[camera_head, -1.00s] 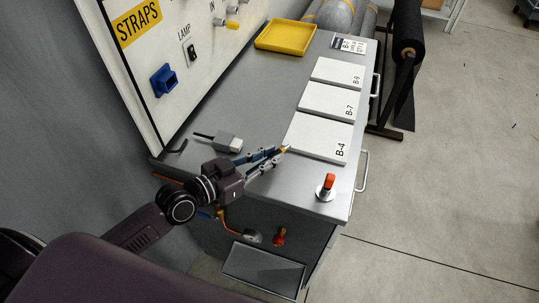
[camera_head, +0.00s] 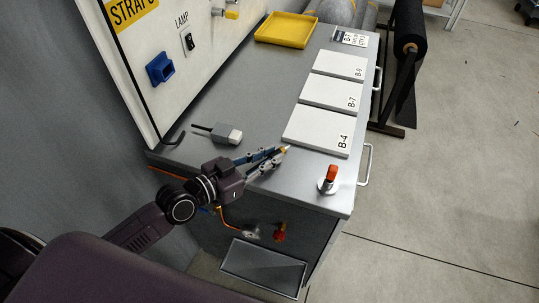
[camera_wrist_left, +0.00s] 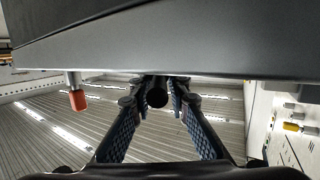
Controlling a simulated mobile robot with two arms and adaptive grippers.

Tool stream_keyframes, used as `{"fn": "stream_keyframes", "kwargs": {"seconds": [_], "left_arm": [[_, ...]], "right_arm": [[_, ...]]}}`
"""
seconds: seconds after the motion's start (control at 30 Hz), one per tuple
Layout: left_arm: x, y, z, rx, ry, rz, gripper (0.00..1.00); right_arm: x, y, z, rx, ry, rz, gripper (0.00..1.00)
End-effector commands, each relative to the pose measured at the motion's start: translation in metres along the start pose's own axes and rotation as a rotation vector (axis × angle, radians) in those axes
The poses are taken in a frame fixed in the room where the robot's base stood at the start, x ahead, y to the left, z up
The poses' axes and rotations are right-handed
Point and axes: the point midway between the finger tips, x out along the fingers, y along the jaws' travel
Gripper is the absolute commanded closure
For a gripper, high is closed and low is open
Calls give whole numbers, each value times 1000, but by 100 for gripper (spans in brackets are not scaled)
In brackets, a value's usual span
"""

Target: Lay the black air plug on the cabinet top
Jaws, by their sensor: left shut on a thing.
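My left gripper (camera_head: 283,151) is over the front part of the grey cabinet top (camera_head: 228,93), beside the B-4 tile. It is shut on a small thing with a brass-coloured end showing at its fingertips. In the left wrist view a dark round end, which I take for the black air plug (camera_wrist_left: 157,97), sits between the two fingers of the left gripper (camera_wrist_left: 158,110). Most of the plug is hidden by the fingers. I cannot tell whether it touches the cabinet top. My right gripper is not in view.
White tiles B-4 (camera_head: 315,131), B-7 (camera_head: 331,94) and B-9 (camera_head: 338,65) lie along the right side. A grey connector (camera_head: 228,134) lies left of the gripper. An orange-topped fitting (camera_head: 331,174) stands at the front right corner. A yellow tray (camera_head: 286,29) is at the back.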

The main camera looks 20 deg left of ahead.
Motion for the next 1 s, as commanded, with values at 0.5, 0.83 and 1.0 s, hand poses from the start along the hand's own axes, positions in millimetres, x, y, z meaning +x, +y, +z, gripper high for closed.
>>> {"fn": "stream_keyframes", "kwargs": {"seconds": [0.5, 0.83, 1.0], "left_arm": [[1, 0, 5, 0, 1, 0, 64], [-4, 0, 6, 1, -1, 0, 64], [-25, 0, 6, 3, -4, 1, 64]], "right_arm": [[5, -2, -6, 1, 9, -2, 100], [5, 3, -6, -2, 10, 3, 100], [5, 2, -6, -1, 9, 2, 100]]}}
